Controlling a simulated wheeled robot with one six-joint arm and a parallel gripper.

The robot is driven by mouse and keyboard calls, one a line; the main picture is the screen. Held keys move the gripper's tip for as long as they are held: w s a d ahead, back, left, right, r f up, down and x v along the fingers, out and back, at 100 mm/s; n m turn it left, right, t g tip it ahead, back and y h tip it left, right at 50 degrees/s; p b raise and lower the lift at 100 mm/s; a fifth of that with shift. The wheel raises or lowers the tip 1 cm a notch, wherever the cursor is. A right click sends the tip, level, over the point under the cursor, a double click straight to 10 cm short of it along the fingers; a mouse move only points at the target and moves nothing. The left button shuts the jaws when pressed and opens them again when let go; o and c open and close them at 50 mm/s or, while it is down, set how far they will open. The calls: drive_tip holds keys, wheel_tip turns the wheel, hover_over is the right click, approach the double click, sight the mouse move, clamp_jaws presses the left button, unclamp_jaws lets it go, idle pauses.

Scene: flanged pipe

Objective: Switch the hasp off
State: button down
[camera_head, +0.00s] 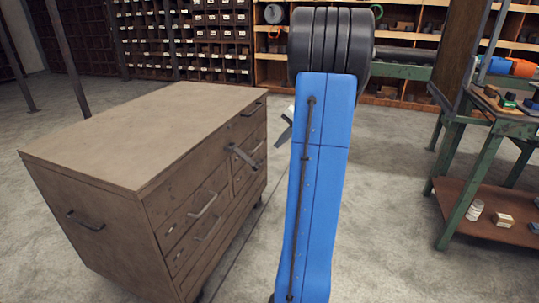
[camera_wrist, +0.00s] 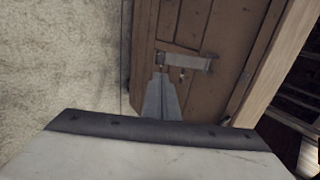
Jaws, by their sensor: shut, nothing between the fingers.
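The hasp (camera_head: 243,157) is a small grey metal strap on the drawer front of a brown wooden cabinet (camera_head: 150,128), near its far upper end; it slants out from the face. In the wrist view the hasp (camera_wrist: 186,61) is a pale bar across the brown cabinet face (camera_wrist: 215,35). My gripper (camera_wrist: 160,76) points at the cabinet, its two grey fingers together and empty. The fingertips appear just below the hasp's left end; I cannot tell whether they touch it. In the head view, my blue arm hides most of the gripper.
Drawer handles (camera_head: 202,205) stick out from the cabinet front. A green-legged workbench (camera_head: 488,150) with small items stands at the right. Shelves of drawers (camera_head: 205,40) line the back.

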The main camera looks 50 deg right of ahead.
sight(258, 166)
drive_tip(key=x, duration=1.3)
drive_tip(key=shift+w+a+f, duration=0.15)
drive_tip(key=shift+w+f, duration=0.05)
drive_tip(key=shift+f, duration=0.1)
